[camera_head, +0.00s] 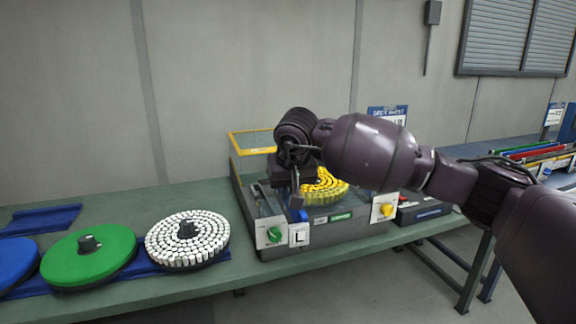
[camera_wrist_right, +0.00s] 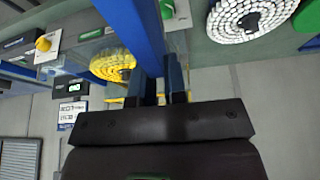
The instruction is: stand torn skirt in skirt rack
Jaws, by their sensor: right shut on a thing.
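My right gripper (camera_head: 294,190) is in front of the machine with the yellow brush disc, pointing down. In the right wrist view, its fingers (camera_wrist_right: 160,88) are shut on a long blue strip (camera_wrist_right: 143,28), probably the torn skirt. Its tear does not show. In the head view only a small blue end (camera_head: 298,215) shows below the fingers. The likely skirt rack (camera_head: 545,158), with red, green and blue strips standing in it, is on the bench at far right, well apart from the gripper. My left gripper is not in view.
The machine (camera_head: 340,218) has a green knob, a white switch and a yellow knob. On the left bench (camera_head: 190,278) lie a white-tufted disc (camera_head: 200,232), a green disc (camera_head: 85,262) and a blue disc (camera_head: 14,266). A blue folded piece (camera_head: 40,219) lies behind them. A gap separates the benches.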

